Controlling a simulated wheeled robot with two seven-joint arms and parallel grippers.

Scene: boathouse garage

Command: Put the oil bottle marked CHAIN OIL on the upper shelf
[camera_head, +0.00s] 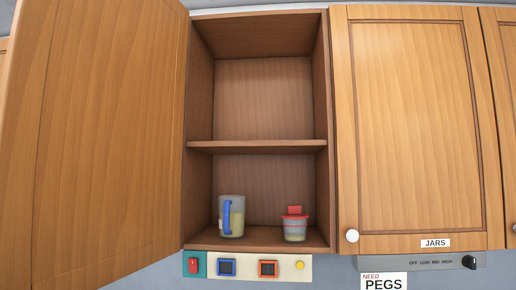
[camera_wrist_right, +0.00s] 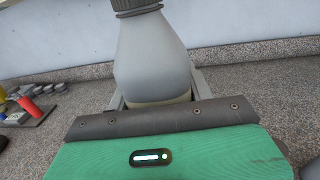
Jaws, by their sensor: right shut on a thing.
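In the right wrist view a grey translucent bottle (camera_wrist_right: 152,50) with a dark cap stands between the fingers of my right gripper (camera_wrist_right: 158,96), which is shut on it. No marking shows on the side of the bottle that I see, so I cannot read whether it is CHAIN OIL. In the head view the upper shelf (camera_head: 258,146) of the open cabinet is empty. Neither of my grippers shows in the head view.
The cabinet's bottom board (camera_head: 262,239) holds a jug with a blue handle (camera_head: 237,216) and a red-lidded container (camera_head: 295,228). The open left door (camera_head: 95,140) and closed JARS door (camera_head: 415,120) flank the opening. Red and yellow items (camera_wrist_right: 29,106) lie on the speckled counter (camera_wrist_right: 260,80).

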